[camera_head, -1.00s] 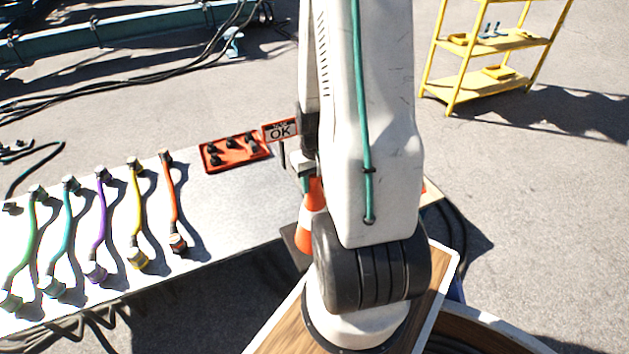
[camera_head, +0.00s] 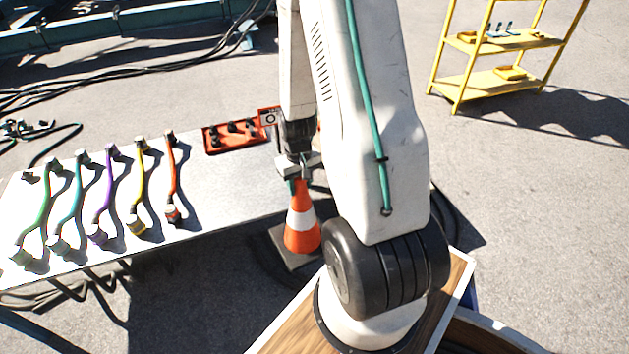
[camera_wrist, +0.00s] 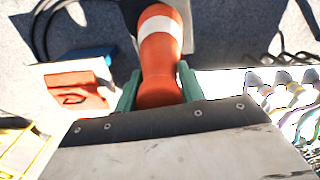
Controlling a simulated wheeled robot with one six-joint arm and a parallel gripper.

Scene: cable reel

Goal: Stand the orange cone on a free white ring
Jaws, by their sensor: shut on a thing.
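The orange cone (camera_head: 302,239) has a white band and a dark square base. It hangs upright, or nearly so, at the front edge of the table in the head view. My gripper (camera_head: 298,180) is shut on its narrow top. No white ring is clearly visible in either view.
The pale table (camera_head: 215,205) bears several coloured cables (camera_head: 105,195) at left and an orange tray with black knobs (camera_head: 235,136) at the back. A yellow shelf (camera_head: 500,80) stands far right. Open pavement surrounds the table.

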